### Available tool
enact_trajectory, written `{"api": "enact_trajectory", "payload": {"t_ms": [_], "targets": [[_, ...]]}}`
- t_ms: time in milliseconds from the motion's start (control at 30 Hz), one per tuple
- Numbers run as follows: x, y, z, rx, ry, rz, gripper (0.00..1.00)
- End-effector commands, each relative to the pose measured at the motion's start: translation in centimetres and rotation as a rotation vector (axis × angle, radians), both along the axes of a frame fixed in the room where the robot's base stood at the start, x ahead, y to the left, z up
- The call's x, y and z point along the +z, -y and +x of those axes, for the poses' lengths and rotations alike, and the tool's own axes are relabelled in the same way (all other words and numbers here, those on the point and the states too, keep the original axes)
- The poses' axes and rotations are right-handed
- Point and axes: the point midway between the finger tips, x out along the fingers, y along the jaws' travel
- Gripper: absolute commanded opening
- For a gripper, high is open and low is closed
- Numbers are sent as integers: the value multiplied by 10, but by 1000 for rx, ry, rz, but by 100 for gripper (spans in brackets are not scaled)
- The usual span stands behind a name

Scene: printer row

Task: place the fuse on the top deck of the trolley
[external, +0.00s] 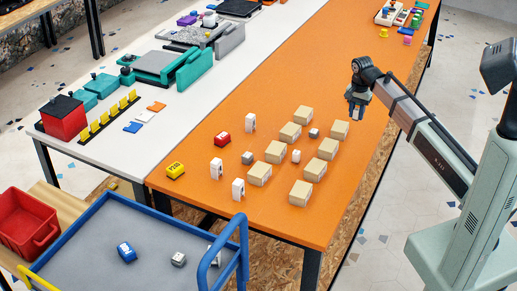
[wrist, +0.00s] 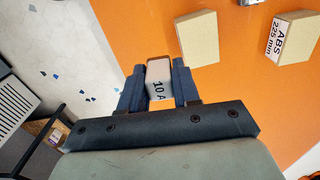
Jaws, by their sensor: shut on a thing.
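My gripper (external: 356,112) is above the right side of the orange table, past the tan blocks. In the wrist view my gripper (wrist: 158,82) is shut on a small grey fuse (wrist: 158,73) marked "10 A". The fuse sits between the two dark fingers; in the external view I cannot make it out clearly. The trolley (external: 85,238) stands at the lower left, with a grey top deck and blue rails. A blue block (external: 127,252), a grey block (external: 178,259) and a white piece partly behind the rail lie on its deck.
A red bin (external: 22,222) is left of the trolley. The trolley's blue handle (external: 222,245) rises at its right end.

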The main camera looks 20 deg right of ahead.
Motion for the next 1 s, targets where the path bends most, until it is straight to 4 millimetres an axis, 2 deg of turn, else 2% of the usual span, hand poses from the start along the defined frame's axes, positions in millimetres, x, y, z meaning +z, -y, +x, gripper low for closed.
{"api": "enact_trajectory", "payload": {"t_ms": [33,200,500,767,1000], "targets": [[1,-17,8,33,0,0,2],[2,-78,22,162,0,0,2],[2,-193,31,394,1,1,2],[1,-297,24,593,0,0,2],[-1,-396,3,777,0,0,2]]}}
